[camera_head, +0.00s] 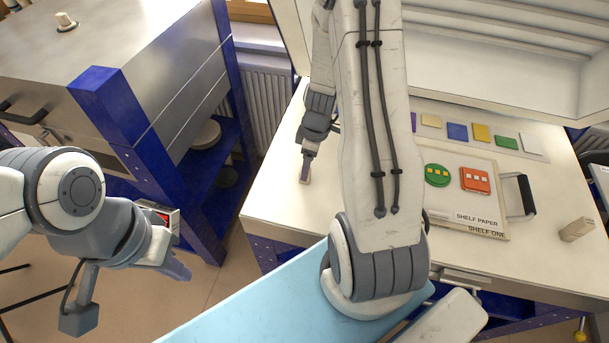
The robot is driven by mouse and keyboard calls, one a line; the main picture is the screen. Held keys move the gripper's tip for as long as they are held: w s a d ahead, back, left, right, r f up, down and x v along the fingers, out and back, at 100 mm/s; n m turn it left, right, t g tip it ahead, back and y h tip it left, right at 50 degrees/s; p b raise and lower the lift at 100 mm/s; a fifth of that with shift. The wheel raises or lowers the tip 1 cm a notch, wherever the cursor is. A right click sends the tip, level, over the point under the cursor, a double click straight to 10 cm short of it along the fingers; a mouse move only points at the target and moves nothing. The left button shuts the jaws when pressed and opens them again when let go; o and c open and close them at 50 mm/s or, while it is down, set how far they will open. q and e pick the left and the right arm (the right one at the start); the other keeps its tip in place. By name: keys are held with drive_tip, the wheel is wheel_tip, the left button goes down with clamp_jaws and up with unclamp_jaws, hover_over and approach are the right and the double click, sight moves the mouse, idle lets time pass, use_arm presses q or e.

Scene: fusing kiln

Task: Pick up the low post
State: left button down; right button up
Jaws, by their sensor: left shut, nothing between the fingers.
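A short beige block (577,229), which looks like a low post, sits at the right end of the white worktable (262,222). My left gripper (178,268) hangs over the floor at the left, shut and empty, well away from the worktable. My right gripper (305,172) points down over the left part of the worktable, far from the beige block. A small pale piece shows at its tips; I cannot tell whether it is held or part of the finger. My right arm hides the middle of the worktable.
A board labelled "SHELF PAPER" and "SHELF ONE" (466,222) carries a green disc (437,175) and an orange square (475,180). Several coloured tiles (457,132) lie behind it. A raised lid (500,60) stands at the back. A blue-framed metal kiln (130,75) stands at the left.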

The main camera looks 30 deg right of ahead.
drive_tip(key=f, duration=0.3)
drive_tip(key=f+b, duration=0.1)
drive_tip(key=shift+w+a+f, duration=0.25)
drive_tip(key=shift+a, duration=0.1)
drive_tip(key=shift+c, duration=0.3)
clamp_jaws()
drive_tip(key=shift+r, duration=0.15)
